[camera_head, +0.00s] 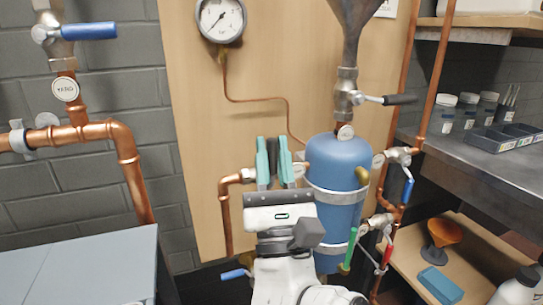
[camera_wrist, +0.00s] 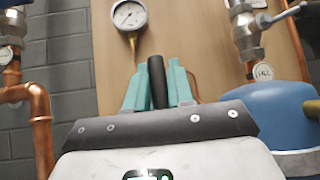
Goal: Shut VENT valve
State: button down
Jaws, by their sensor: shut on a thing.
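My gripper (camera_head: 273,160) is in front of the wooden board, just left of the blue tank (camera_head: 338,160). Its teal fingers point up and are shut on a black lever handle (camera_wrist: 157,82), which stands about upright between them in the wrist view. The valve body is mostly hidden behind my gripper. A copper pipe (camera_head: 226,205) with a metal fitting (camera_head: 247,175) meets it from the left. A round tag (camera_head: 300,168) shows just right of the fingers; its text is too small to read, so I cannot confirm VENT.
A FILL-tagged valve with a black lever (camera_head: 400,99) stands above the tank. Valves with blue (camera_head: 408,190), green (camera_head: 349,250) and red (camera_head: 387,257) handles are to its right. A pressure gauge (camera_head: 220,18) hangs above. A YARD-tagged pipe with a blue lever (camera_head: 88,31) is at left.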

jog(key=c, duration=1.1)
grip_release()
jog(key=shift+w+d, duration=0.1)
jog(key=shift+d, duration=0.2)
jog(key=shift+a, duration=0.1)
jog(key=shift+f, duration=0.1)
jog(key=shift+s+f, duration=0.25)
jog(key=shift+b+v, duration=2.25)
jog(key=shift+v, duration=2.8)
jog(key=shift+r, duration=0.1)
